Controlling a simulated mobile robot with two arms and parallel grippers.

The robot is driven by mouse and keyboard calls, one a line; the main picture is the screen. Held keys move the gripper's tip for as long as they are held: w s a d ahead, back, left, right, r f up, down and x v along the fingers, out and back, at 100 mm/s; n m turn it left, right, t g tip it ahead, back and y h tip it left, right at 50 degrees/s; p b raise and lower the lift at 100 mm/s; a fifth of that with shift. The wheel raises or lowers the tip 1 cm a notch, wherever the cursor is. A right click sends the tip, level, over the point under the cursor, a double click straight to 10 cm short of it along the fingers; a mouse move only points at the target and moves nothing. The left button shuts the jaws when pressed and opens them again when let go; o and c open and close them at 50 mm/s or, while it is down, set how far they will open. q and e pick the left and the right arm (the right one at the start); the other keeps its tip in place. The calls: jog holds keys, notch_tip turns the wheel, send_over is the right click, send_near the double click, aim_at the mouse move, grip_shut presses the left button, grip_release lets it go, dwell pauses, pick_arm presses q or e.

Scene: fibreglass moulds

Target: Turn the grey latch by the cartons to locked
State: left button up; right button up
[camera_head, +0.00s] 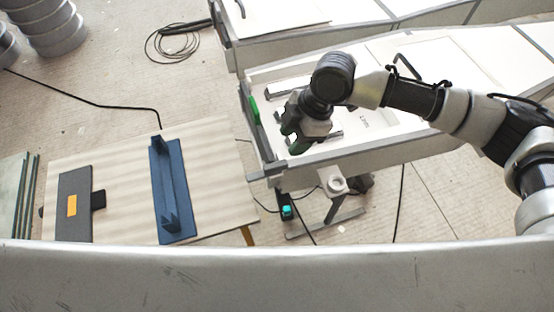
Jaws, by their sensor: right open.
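My right gripper (293,137) points down over the near left part of a white mould tray (345,95). It is open, with nothing visible between its fingers. A grey bar (287,88) lies behind the gripper in the tray, and part of another grey bar shows just right of the fingers. Either may be the grey latch; I cannot tell which, nor its position. Small dark lettering (364,119) is on the tray's white surface, too small to read. I cannot make out any cartons. The gripper hides part of the tray. My left gripper is not in view.
A green strip (254,110) is at the tray's left edge. A wooden table (215,170) at left holds a blue bracket (175,195) and a dark grey plate (76,225) with an orange patch. Cables cross the floor. A pale bar spans the bottom.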

aim_at(276, 164)
jog(key=p+x, duration=0.2)
jog(key=x, duration=0.7)
jog(key=shift+a+f, duration=0.1)
jog(key=shift+f, duration=0.15)
grip_shut()
